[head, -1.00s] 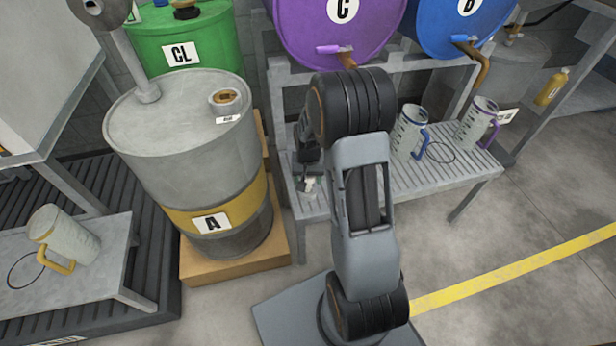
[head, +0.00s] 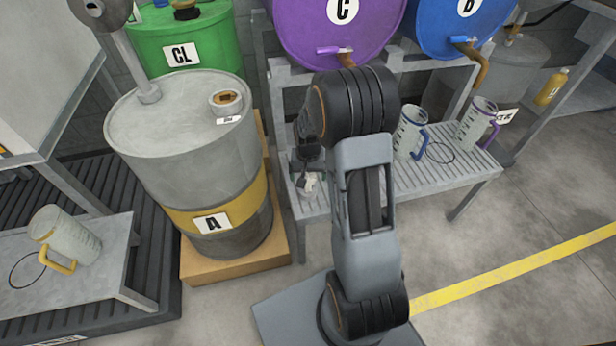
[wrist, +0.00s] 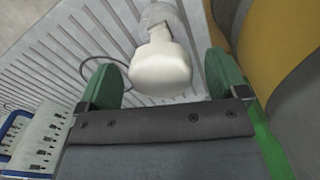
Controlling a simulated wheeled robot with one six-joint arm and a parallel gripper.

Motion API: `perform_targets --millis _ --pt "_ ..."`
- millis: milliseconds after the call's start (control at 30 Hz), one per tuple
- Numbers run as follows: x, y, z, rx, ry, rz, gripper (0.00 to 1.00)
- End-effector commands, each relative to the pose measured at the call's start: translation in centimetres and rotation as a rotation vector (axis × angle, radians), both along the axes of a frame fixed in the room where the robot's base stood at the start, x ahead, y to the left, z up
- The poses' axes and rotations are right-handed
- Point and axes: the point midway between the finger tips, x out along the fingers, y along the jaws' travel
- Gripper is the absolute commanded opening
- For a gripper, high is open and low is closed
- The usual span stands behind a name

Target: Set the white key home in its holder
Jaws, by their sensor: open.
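The white key (wrist: 160,66) shows its broad rounded head in the wrist view, between the green fingers of my gripper (wrist: 162,80). The fingers are open, with a gap visible on both sides of the head. A grey round piece (wrist: 160,14) sits directly beyond the key and may be its holder; I cannot tell how deep the key sits in it. In the head view, a small white piece (head: 309,183), likely the key, shows just below my dark gripper (head: 307,160) at the left end of the slatted bench; my arm hides part of this spot.
The slatted bench (head: 440,180) carries a blue-handled jug (head: 408,133) and a purple-handled jug (head: 476,124). Drum A (head: 185,150) stands close on the left. The purple drum (head: 300,35) and blue drum (head: 440,25) lie above. A yellow-handled jug (head: 68,235) stands at lower left.

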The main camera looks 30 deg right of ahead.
Motion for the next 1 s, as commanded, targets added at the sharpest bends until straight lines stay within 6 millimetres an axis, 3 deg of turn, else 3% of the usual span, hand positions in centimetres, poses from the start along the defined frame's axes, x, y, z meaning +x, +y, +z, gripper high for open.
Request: perform_targets --millis 33,200,500,700,1000 --pt "0.1 0.0 1.5 -0.001 -0.005 0.0 0.91" --pt "0.1 0.0 5.2 -0.001 -0.005 0.0 0.91" --pt "0.1 0.0 10.0 -0.001 -0.004 0.0 0.91" --pt "0.0 -0.1 11.4 -0.001 -0.002 0.0 0.91" --pt "0.0 0.0 11.7 0.0 -0.001 0.0 0.91"
